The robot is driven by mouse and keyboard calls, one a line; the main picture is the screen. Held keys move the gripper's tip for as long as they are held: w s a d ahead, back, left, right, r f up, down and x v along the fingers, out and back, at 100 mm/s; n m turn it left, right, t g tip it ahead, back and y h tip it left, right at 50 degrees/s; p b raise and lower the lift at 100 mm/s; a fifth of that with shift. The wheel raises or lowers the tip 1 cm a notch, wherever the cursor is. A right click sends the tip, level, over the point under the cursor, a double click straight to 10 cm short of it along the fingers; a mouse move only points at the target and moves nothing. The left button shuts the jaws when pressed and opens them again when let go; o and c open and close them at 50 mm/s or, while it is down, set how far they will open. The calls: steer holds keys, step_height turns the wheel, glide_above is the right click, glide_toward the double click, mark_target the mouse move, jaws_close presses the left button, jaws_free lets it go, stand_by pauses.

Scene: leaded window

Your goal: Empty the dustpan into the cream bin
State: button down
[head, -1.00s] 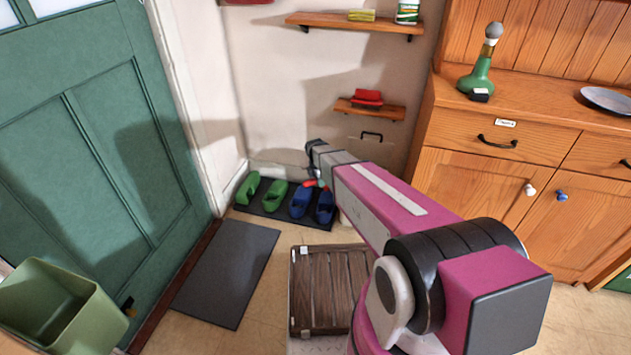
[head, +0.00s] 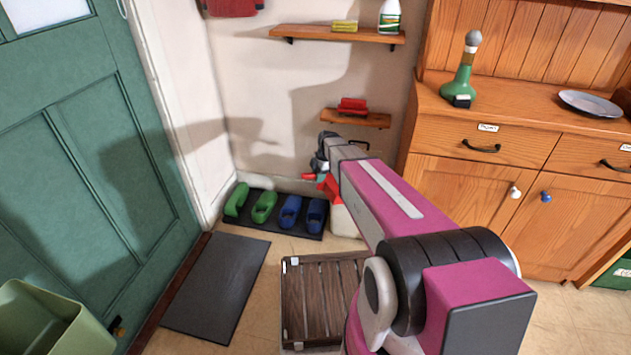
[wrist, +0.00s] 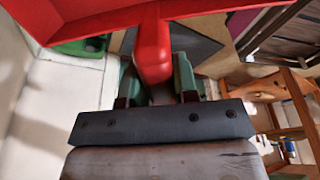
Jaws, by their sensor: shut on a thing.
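My gripper (wrist: 157,85) is shut on the handle of the red dustpan (wrist: 152,45). The dustpan's wide red part crosses the top of the wrist view; I cannot see its contents. In the head view, part of the red dustpan (head: 329,188) shows beside my gripper (head: 316,174), near the back wall. A cream container (head: 342,221), apparently the cream bin, stands on the floor behind my arm. The dustpan appears above or in front of it; my arm hides most of the bin and its opening.
Green and blue shoes stand on a dark mat (head: 258,223) left of the bin. A slatted wooden crate (head: 322,295) lies nearer. A red brush (head: 353,105) sits on a low wall shelf (head: 340,117). A wooden cabinet (head: 470,190) stands right; a green bin (head: 45,320) stands front left.

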steer(key=shift+w+d+r+y, duration=0.3)
steer(key=shift+d+r+y, duration=0.35)
steer(key=shift+r, duration=0.15)
steer(key=w+d+r+g+y, duration=0.3)
steer(key=w+d+r+y, duration=0.1)
steer(key=d, duration=0.7)
steer(key=shift+r+y, duration=0.9)
steer(key=shift+y, duration=0.45)
stand_by(0.7)
